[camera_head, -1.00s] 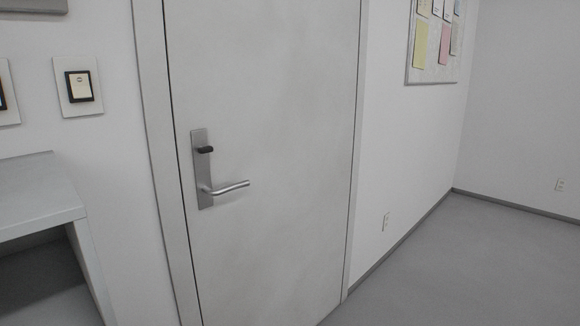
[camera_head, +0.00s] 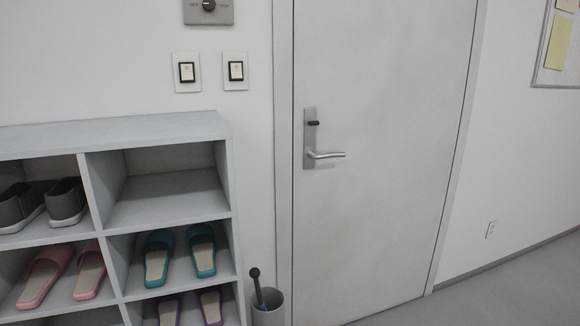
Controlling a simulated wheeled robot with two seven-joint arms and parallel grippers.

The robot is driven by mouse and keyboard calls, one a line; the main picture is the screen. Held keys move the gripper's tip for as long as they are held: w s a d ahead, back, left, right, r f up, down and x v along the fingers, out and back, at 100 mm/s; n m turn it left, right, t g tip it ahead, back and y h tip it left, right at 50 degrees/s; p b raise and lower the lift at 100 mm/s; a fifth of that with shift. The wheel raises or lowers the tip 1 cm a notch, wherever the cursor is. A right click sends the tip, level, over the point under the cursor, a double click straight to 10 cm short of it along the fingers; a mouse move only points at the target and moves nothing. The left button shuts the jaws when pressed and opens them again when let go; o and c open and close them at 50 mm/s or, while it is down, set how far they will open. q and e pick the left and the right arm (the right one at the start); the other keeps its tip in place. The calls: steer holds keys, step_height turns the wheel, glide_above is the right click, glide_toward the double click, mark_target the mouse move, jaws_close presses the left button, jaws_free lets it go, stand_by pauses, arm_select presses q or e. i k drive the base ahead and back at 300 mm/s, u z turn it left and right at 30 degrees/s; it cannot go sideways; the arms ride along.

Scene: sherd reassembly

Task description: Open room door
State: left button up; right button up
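The room door (camera_head: 390,220) is a plain light grey panel in the middle right of the head view. It looks shut in its frame (camera_head: 283,180). A silver lever handle (camera_head: 328,155) sits on a metal plate (camera_head: 309,140) near the door's left edge, and the lever points right, about level. A small dark thumb-turn (camera_head: 313,123) is on the plate above the lever. Neither of my grippers shows in this view.
A grey shoe rack (camera_head: 228,200) with shoes and slippers stands left of the door. A grey bin (camera_head: 268,312) with a dark-handled tool stands between them. Two light switches (camera_head: 187,72) are on the wall. Open floor (camera_head: 490,282) shows at lower right.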

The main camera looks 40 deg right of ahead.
mark_target(383, 82)
steer(key=z, duration=0.9)
steer(key=i, duration=0.85)
steer(key=u, duration=0.1)
